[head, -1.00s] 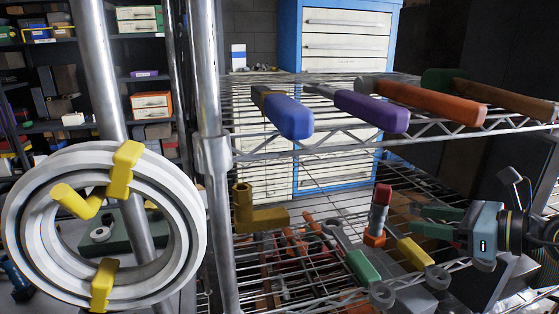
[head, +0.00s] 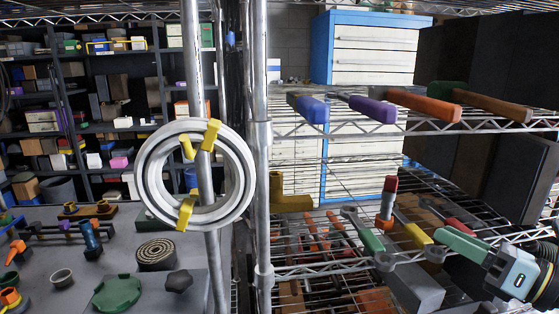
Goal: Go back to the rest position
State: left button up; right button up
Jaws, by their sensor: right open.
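My right gripper (head: 452,238) is at the right edge, over the lower wire shelf (head: 350,182). Its grey-white body and green fingers point left, and it is open. I see nothing held between its fingers, though the far finger is hard to make out. The fingertips are close to a yellow-handled tool (head: 416,236) and right of a red-topped orange item (head: 388,200); I cannot tell whether they touch anything. My left gripper is not in view.
An upper wire shelf (head: 350,130) holds blue, purple and orange handled tools. A white ring coil with yellow clips (head: 153,170) hangs at the metal posts. A grey table (head: 215,262) with several parts is at lower left. Blue-framed drawers (head: 372,55) stand behind.

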jog(key=s+d+f+m+h, duration=0.2)
jog(key=f+m+h, duration=0.35)
jog(key=m, duration=0.55)
jog(key=s+d+f+m+t+h, duration=0.15)
jog(key=f+m+h, duration=0.35)
jog(key=m, duration=0.5)
jog(key=s+d+f+m+g+h, duration=0.1)
jog(key=s+d+f+m+h, duration=0.2)
jog(key=m+h, duration=0.6)
jog(key=s+a+f+m+g+y, duration=0.75)
jog(key=s+a+f+g, duration=0.55)
jog(key=s+f, duration=0.45)
notch_tip(320, 180, down, 24)
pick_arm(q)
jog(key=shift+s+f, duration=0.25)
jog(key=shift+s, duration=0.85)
pick_arm(e)
jog(key=s+d+f+g, duration=0.1)
jog(key=s+d+f, duration=0.1)
jog(key=s+f, duration=1.4)
jog(key=shift+s+d, duration=0.25)
jog(key=shift+d, duration=0.05)
